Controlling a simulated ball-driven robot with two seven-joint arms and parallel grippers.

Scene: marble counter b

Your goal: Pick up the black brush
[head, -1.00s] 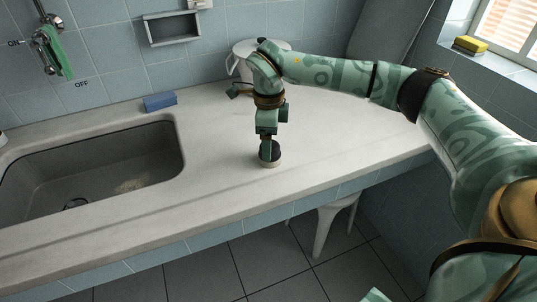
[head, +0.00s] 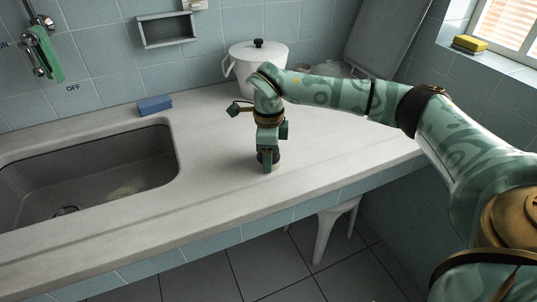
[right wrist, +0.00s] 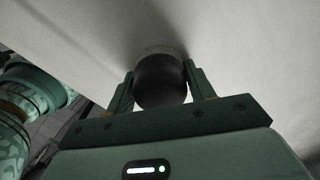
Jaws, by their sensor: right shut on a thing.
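The black brush (head: 276,157) is a small round-topped thing near the front edge of the pale counter. In the head view it is mostly hidden behind my right gripper (head: 267,162), which points straight down over it. In the right wrist view the brush's dark rounded body (right wrist: 161,82) sits between the two green fingers of my right gripper (right wrist: 160,78). The fingers are shut on it, one on each side. Its paler end faces the counter, and it seems to stand upright there. My left gripper is not in view.
The counter (head: 215,135) is clear around the brush. A sink (head: 90,180) lies to the left, with a blue sponge (head: 155,105) by its back corner. A white lidded pot (head: 258,60) stands behind my right arm. The counter's tiled front edge (head: 240,230) is close.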

